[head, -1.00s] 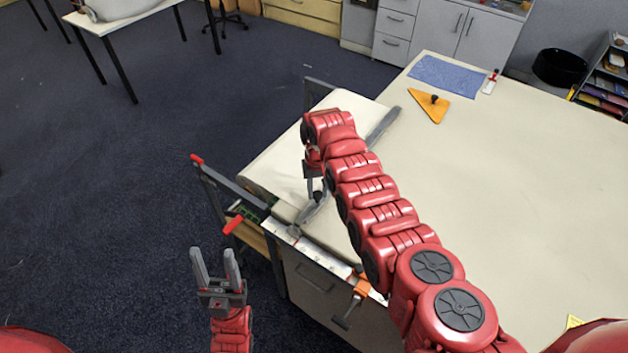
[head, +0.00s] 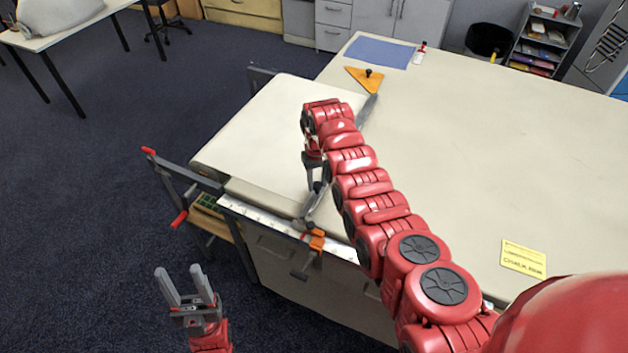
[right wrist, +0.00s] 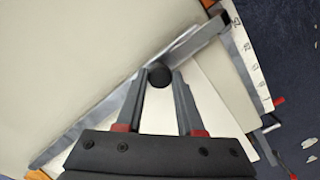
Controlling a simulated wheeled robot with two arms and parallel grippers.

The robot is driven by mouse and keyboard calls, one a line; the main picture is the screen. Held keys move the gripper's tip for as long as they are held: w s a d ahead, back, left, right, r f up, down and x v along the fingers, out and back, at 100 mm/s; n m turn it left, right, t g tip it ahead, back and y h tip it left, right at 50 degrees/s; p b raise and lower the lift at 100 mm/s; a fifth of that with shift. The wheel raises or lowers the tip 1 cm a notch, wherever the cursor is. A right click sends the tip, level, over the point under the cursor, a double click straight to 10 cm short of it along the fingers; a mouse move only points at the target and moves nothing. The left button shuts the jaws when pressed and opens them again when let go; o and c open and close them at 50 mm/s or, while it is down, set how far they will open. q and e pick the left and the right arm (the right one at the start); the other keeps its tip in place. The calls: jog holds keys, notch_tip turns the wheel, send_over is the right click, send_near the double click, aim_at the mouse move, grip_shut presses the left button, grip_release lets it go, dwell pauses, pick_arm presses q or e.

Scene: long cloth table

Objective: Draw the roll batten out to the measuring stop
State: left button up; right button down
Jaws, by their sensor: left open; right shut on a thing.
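The roll batten (head: 368,108) is a long grey bar lying slantwise across the table, with pale cloth (head: 265,130) behind it on the left. My right gripper (head: 315,184) is shut on the batten's dark round knob (right wrist: 159,75), which shows between the fingers in the right wrist view. The measuring stop (head: 316,240), an orange clamp, sits on the white scale (head: 270,217) along the table's front edge. The batten's near end lies close beside the stop; I cannot tell whether they touch. My left gripper (head: 182,285) is open and empty, left of the table.
A roll stand with red-tipped handles (head: 180,218) stands at the table's left end. An orange triangle (head: 366,79), a blue cloth (head: 380,51) and a small red-topped bottle (head: 420,53) lie at the back. A yellow card (head: 523,257) lies right. The table's middle is clear.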

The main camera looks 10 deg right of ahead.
jog(key=shift+s+d+f, duration=0.1)
jog(key=shift+s, duration=0.05)
jog(key=c, duration=0.5)
grip_release()
jog(key=shift+c, duration=0.2)
jog(key=shift+r+b, duration=0.3)
jog(key=shift+r, duration=0.25)
jog(key=r+b, duration=0.2)
jog(key=r, duration=0.3)
jog(key=shift+w, duration=0.2)
notch_tip(320, 180, up, 12)
jog(key=shift+s+f, duration=0.2)
jog(key=shift+f, duration=0.05)
